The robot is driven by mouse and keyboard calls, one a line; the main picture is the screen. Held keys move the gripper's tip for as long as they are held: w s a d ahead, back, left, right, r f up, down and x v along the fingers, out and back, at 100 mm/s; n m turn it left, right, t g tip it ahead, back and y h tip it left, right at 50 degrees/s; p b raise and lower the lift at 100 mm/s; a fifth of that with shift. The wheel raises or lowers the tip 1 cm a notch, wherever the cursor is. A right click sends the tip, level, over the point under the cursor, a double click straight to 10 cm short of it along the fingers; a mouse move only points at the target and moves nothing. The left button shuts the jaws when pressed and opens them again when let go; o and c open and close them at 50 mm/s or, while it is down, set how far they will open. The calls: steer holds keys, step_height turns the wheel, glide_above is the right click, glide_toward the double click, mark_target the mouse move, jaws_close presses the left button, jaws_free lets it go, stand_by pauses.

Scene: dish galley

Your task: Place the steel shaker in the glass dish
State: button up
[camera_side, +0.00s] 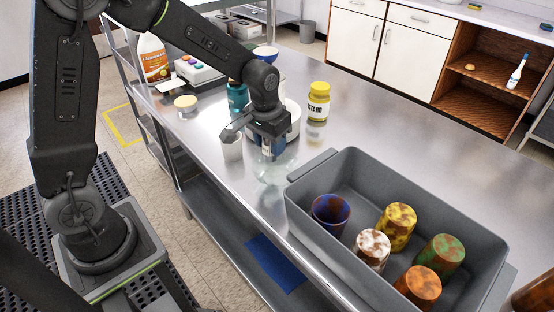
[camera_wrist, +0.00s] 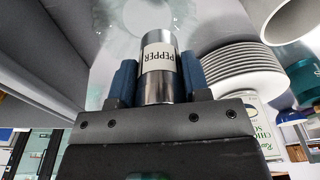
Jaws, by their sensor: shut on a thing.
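The steel shaker (camera_wrist: 159,70), a metal cylinder with a white PEPPER label, is held between the blue fingers of my gripper (camera_wrist: 156,82) in the wrist view. In the side view my gripper (camera_side: 272,147) is low over the steel counter, and its fingers mostly hide the shaker. The clear glass dish (camera_side: 274,172) sits on the counter just below the gripper, near the counter's front edge. A faint round clear shape beyond the shaker in the wrist view seems to be the dish. Whether the shaker touches the dish cannot be told.
A grey bin (camera_side: 330,180) with several coloured cups stands close on the right. A white cup (camera_side: 232,148) is just left of the gripper.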

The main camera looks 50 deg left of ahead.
steer(key=shift+w+d+f, duration=0.4)
steer(key=shift+d+f, duration=0.1)
steer(key=shift+d, duration=0.25)
steer(key=shift+f, duration=2)
steer(key=shift+f, duration=0.15)
steer(key=o, duration=1)
steer(key=shift+c, duration=0.2)
